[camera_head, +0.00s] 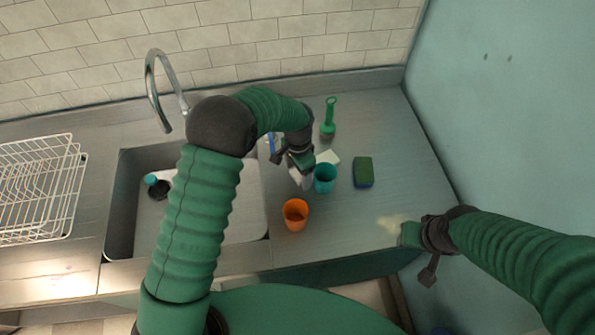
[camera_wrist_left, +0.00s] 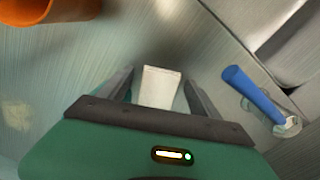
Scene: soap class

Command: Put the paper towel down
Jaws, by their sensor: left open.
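My left gripper (camera_head: 300,172) is over the counter just right of the sink, close to the teal cup. In the left wrist view its two fingers (camera_wrist_left: 160,98) are apart. A white piece (camera_wrist_left: 160,86), which looks like the paper towel, lies between them; I cannot tell whether it touches a finger. In the head view a white piece (camera_head: 297,179) shows just below the gripper, partly hidden by it. Another pale flat piece (camera_head: 328,157) lies behind the teal cup (camera_head: 325,178). My right gripper (camera_head: 420,250) is near the counter's right front edge; its fingers are unclear.
An orange cup (camera_head: 295,214) stands near the front edge. A blue-green sponge (camera_head: 363,172) and green brush (camera_head: 329,118) are to the right. A blue-handled tool (camera_wrist_left: 252,94) lies beside the left gripper. The sink (camera_head: 122,205), faucet (camera_head: 160,85) and wire rack (camera_head: 40,190) are left.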

